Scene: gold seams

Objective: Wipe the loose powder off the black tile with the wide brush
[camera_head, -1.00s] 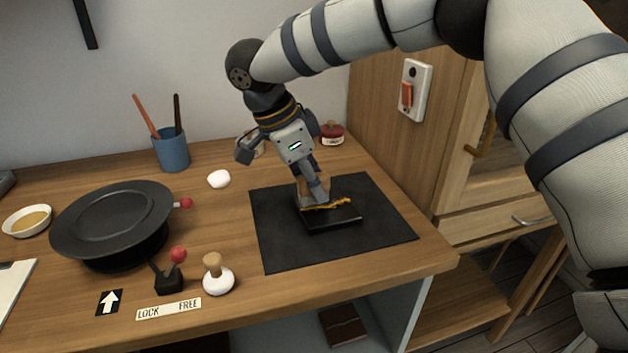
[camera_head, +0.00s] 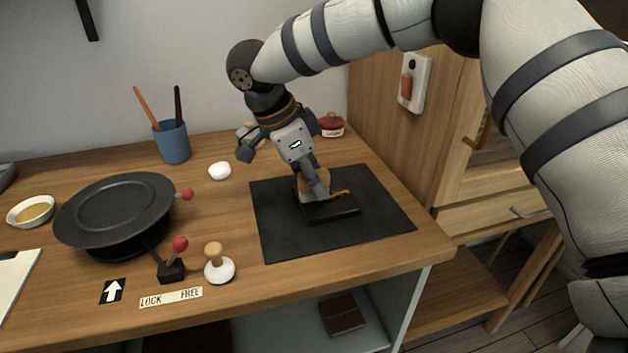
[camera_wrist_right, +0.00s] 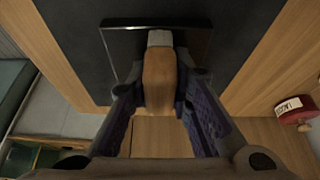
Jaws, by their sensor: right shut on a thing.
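The black tile (camera_head: 345,212) lies on a dark mat in the head view, and its edge also shows in the wrist view (camera_wrist_right: 120,42). A streak of gold powder (camera_head: 341,193) lies on the tile's far right part, beside the brush. The wide brush (camera_head: 323,187) stands tilted over the tile with its head low at the surface; whether the bristles touch is hard to tell. My right gripper (camera_head: 312,178) is shut on the brush's wooden handle, which shows between the fingers (camera_wrist_right: 160,88) in the wrist view. My left gripper is out of view.
The dark mat (camera_head: 285,240) has bare room around the tile. A black turntable (camera_head: 115,210), red-knobbed lever (camera_head: 172,265) and white stamp-like knob (camera_head: 219,268) stand to the left. A blue cup (camera_head: 172,142) and red pot (camera_head: 331,126) stand behind. A wooden cabinet rises at right.

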